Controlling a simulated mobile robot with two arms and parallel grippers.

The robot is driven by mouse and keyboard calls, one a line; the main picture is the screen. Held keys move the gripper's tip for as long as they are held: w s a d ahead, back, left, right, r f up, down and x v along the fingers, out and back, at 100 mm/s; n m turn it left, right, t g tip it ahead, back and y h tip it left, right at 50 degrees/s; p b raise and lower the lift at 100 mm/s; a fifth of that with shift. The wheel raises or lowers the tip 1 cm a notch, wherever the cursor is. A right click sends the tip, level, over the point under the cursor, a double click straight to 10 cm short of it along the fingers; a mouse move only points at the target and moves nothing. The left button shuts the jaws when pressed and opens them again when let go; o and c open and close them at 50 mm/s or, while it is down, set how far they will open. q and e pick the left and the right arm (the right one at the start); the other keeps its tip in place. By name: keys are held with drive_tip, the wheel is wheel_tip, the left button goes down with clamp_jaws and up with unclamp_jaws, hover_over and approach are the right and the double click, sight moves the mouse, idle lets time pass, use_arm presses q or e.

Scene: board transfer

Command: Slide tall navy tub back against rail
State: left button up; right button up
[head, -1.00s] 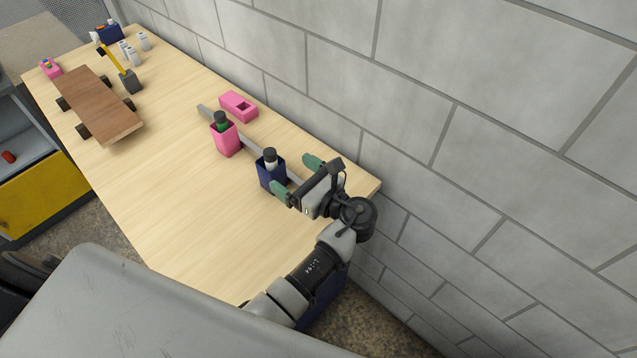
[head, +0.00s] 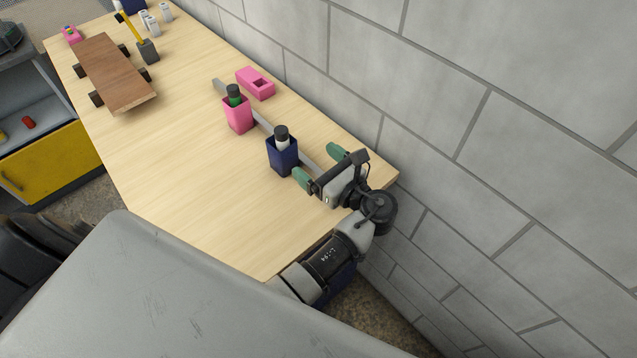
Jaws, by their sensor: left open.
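The tall navy tub (head: 283,160) stands upright near the right end of the table, with a black-capped white bottle (head: 281,138) in it. The thin grey rail (head: 263,122) runs along the table behind it; I cannot tell whether tub and rail touch. My left gripper (head: 318,166) is open just right of the tub, its green-padded fingers spread, one toward the table's front and one toward the wall. My right gripper is out of view.
A pink tub (head: 238,115) with a green, dark-capped bottle stands left of the navy tub. A pink block (head: 255,83) lies behind the rail near the grey wall (head: 480,70). A wheeled wooden board (head: 113,73) is at the far left. The table's front middle is clear.

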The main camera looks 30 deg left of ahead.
use_arm(q)
drive_tip(key=b, duration=0.3)
approach(290, 154)
drive_tip(key=shift+a+r, duration=0.2)
drive_tip(key=shift+r, duration=0.05)
drive_tip(key=shift+w+f+b, duration=0.1)
drive_tip(key=shift+f+b, duration=0.25)
drive_tip(key=shift+b, duration=0.15)
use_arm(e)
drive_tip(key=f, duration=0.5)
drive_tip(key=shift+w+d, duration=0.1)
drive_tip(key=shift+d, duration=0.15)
use_arm(q)
drive_tip(key=shift+a+r, duration=0.1)
drive_tip(key=shift+a, duration=0.1)
drive_tip(key=p+x, duration=0.2)
drive_tip(key=x, duration=0.7)
drive_tip(key=shift+w, duration=0.1)
drive_tip(key=shift+w+a, duration=0.2)
drive_tip(key=shift+a, duration=0.45)
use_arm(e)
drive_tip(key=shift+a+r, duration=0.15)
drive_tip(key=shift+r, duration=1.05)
